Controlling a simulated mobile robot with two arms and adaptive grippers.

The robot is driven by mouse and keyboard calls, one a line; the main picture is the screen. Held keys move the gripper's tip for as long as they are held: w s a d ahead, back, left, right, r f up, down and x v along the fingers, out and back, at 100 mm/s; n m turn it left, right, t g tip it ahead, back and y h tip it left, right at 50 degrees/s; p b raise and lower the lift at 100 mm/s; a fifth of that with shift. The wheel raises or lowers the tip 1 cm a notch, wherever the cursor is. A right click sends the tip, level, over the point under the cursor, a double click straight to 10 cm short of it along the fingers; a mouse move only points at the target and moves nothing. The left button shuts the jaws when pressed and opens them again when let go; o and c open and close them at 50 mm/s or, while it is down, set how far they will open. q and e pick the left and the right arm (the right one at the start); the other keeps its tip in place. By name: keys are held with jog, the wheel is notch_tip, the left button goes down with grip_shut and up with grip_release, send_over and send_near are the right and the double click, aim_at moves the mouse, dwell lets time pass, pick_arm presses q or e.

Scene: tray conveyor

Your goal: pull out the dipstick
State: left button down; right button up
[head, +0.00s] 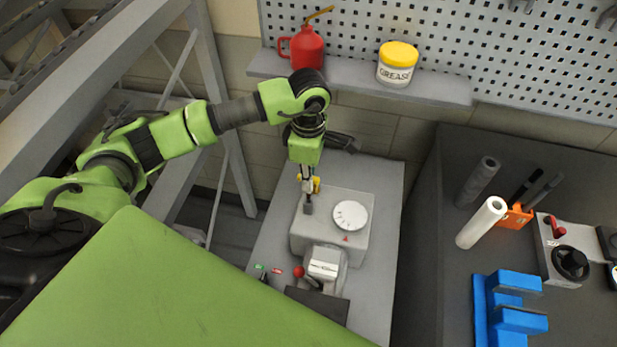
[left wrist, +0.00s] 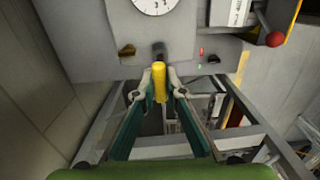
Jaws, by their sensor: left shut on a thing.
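The dipstick shows as a yellow handle (left wrist: 159,82) in the left wrist view, and a bit of yellow (head: 316,185) shows beside the fingers in the head view. My left gripper (left wrist: 160,92) is shut on this handle, with one fingertip on each side. In the head view the left gripper (head: 308,184) points down over the left side of a grey machine housing (head: 330,240) with a white round dial (head: 350,215). A dark fitting (left wrist: 158,48) lies just beyond the handle. I cannot tell how far the dipstick's rod sits in the machine. My right gripper is not in view.
A red oil can (head: 306,50) and a grease tub (head: 397,66) stand on the wall shelf behind. A red-knobbed lever (head: 298,271) is at the machine's front. A dark bench (head: 430,280) with blue blocks (head: 515,310) and a white roll (head: 482,222) is at right.

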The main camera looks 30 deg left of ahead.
pick_arm(q)
jog(key=shift+r+p, duration=0.9)
jog(key=shift+r, duration=1.1)
